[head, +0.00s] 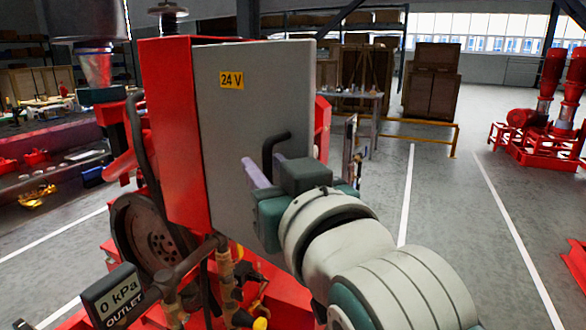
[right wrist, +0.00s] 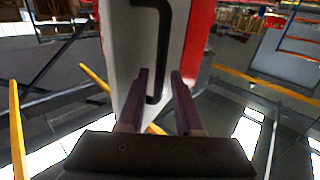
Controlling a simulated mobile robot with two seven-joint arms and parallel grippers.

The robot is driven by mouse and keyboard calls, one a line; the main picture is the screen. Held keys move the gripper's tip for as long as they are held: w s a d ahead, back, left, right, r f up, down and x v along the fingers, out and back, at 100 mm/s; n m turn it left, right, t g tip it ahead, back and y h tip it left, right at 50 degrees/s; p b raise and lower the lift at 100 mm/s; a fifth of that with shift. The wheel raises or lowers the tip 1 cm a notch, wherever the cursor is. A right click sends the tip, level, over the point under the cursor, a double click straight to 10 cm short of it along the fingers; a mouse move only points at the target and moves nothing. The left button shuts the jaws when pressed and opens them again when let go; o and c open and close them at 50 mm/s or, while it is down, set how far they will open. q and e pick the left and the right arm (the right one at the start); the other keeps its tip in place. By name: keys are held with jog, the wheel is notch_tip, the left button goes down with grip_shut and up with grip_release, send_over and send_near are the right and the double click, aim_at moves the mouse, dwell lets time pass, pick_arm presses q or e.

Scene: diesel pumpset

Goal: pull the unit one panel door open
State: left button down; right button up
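The unit one panel door (head: 226,130) is a grey upright panel with a yellow "24 V" label, on the front of a red cabinet (head: 172,120). I see no clear gap between door and cabinet. Its black bar handle (head: 277,139) is near the door's right side. My right gripper (head: 264,168) is at the handle, its two purple fingers apart. In the right wrist view the handle (right wrist: 164,50) shows between the fingers (right wrist: 159,75), with space on both sides. I cannot tell if either finger touches it. My left gripper is not in view.
Wooden crates (head: 432,85) and a yellow rail (head: 425,124) stand behind. Open floor (head: 455,190) lies to the right.

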jog(key=shift+o, duration=0.6)
jog(key=shift+d, duration=0.1)
jog(key=shift+s+d, duration=0.1)
jog(key=shift+s, duration=0.1)
jog(key=v, duration=0.9)
jog(key=shift+s, duration=0.25)
jog(key=shift+d, duration=0.1)
